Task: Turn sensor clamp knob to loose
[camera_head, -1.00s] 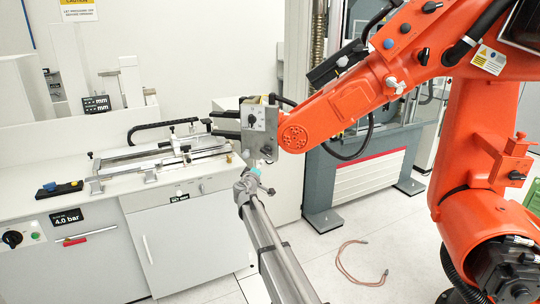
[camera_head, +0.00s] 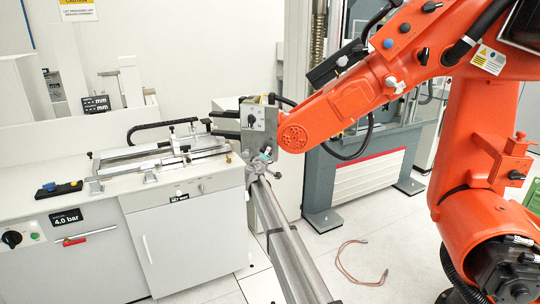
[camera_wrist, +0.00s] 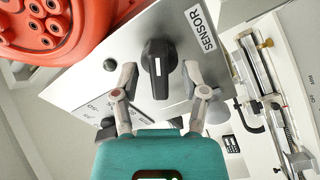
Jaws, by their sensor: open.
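The sensor clamp knob (camera_wrist: 158,62) is a black knob with a white pointer line, on a grey metal panel beside a "SENSOR" label (camera_wrist: 199,27). The line points roughly up and down in the wrist view. My gripper (camera_wrist: 160,82) is open, one finger on each side of the knob's lower part; contact cannot be told. In the head view my gripper (camera_head: 264,156) is just below the grey control box (camera_head: 260,128) on the orange robot arm. A dark knob shows on the box there.
The orange robot (camera_head: 365,100) fills the right side. A second dark knob (camera_wrist: 107,127) is partly hidden behind the left finger. A white bench (camera_head: 180,196) with a measuring device (camera_head: 165,155) stands at left. A reddish cable (camera_head: 345,268) lies on the floor.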

